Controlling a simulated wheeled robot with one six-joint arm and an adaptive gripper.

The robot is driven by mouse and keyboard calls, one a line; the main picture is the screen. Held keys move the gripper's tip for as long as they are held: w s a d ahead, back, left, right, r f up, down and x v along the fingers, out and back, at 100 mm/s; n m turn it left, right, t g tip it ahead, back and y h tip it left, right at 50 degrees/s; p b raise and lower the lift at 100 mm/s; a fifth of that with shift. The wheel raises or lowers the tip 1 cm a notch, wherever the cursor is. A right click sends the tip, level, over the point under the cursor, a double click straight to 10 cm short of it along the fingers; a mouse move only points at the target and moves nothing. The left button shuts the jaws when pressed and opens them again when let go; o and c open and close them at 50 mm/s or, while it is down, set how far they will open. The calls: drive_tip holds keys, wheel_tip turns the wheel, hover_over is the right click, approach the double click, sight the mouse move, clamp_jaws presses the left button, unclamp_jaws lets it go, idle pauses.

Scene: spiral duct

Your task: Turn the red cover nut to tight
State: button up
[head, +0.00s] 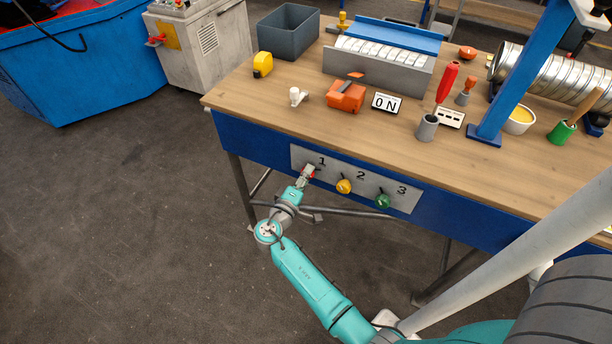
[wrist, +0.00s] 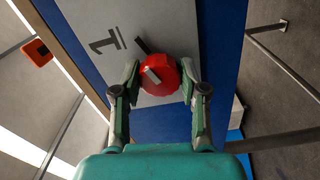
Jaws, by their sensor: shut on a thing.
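The red cover nut (wrist: 160,76) is on the grey panel at number 1, on the table's blue front. A pale grey bar crosses its face, and a dark mark lies on the panel just beyond its edge. My gripper (wrist: 159,90) has one finger on each side of the nut and is shut on it. In the head view my gripper (head: 306,178) reaches the panel's left end and covers most of the nut (head: 309,168). I cannot tell how tight the nut is.
On the same panel (head: 330,172) sit a yellow knob (head: 344,186) at 2 and a green knob (head: 382,201) at 3. The floor at left is clear.

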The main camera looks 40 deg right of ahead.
drive_tip(key=shift+f+m, duration=0.1)
drive_tip(key=shift+m, duration=0.9)
drive_tip(key=o, duration=1.1)
drive_tip(key=shift+o, duration=0.2)
drive_tip(key=shift+a, duration=0.15)
drive_tip(key=v, duration=1.2)
